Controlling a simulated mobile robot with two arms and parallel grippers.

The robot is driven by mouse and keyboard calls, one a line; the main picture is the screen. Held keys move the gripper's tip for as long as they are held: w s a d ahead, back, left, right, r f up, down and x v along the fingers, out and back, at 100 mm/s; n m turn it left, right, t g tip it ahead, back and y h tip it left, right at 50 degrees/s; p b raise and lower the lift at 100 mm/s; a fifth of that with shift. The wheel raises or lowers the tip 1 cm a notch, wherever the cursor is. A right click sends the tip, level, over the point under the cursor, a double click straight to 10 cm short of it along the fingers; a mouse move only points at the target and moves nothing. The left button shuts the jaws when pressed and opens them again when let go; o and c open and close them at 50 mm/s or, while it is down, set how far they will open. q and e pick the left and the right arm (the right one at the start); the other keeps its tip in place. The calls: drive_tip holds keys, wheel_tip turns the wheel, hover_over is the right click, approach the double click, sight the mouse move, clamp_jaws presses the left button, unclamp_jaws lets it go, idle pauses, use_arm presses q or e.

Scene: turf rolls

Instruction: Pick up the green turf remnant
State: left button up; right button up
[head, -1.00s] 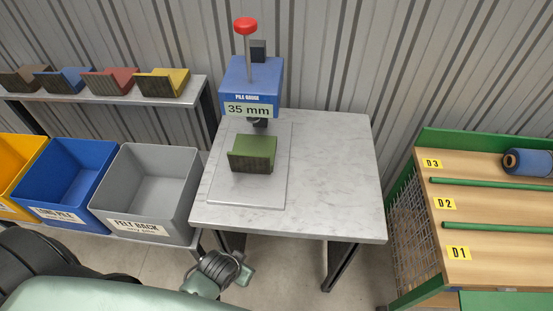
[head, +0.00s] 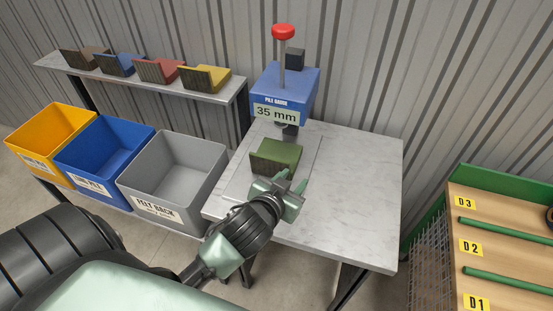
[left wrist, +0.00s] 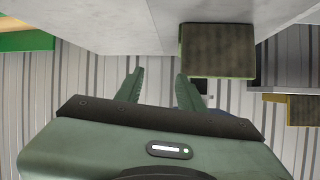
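The green turf remnant (head: 276,155), a bent piece with a dark brown backing, sits on the plate of the pile gauge (head: 285,95), which reads 35 mm. In the left wrist view the remnant (left wrist: 217,50) shows its dark side with a green edge, to the right of the fingers. My left gripper (head: 292,181) is over the table's front part, just in front of the remnant and to its right. Its fingers (left wrist: 160,74) are apart with nothing between them. It partly covers the plate. My right gripper is in neither view.
The grey table (head: 350,205) is clear on its right. Felt-back grey (head: 215,170), blue (head: 145,150) and yellow (head: 75,132) bins stand to the left. Several other remnants lie on a shelf (head: 225,92) behind them. A rack with green bars (head: 505,229) stands at the right.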

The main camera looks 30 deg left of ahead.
use_arm(q)
drive_tip(key=w+d+r+m+t+h, duration=0.2)
drive_tip(key=w+d+r+t+h, duration=0.15)
drive_tip(key=r, duration=0.45)
drive_tip(key=w+d+r+m+t+h, duration=0.25)
drive_tip(key=w+r+t, duration=0.2)
drive_tip(key=r, duration=0.35)
drive_tip(key=s+d+r+m+g+h, duration=0.2)
drive_tip(key=d+r+m+g+h, duration=0.55)
drive_tip(key=d+m+h, duration=0.5)
drive_tip(key=n+g+y+p, duration=0.1)
drive_tip(key=n+g+y, duration=0.1)
drive_tip(key=g+y, duration=1.3)
hover_over(269, 157)
wheel_tip(269, 157, down, 19)
drive_tip(key=shift+r+t+y, duration=0.1)
drive_tip(key=shift+t+y, duration=0.75)
drive_tip(key=shift+y, duration=0.2)
wheel_tip(269, 157, down, 7)
drive_tip(key=shift+r+p, duration=0.1)
drive_tip(key=shift+p, duration=0.65)
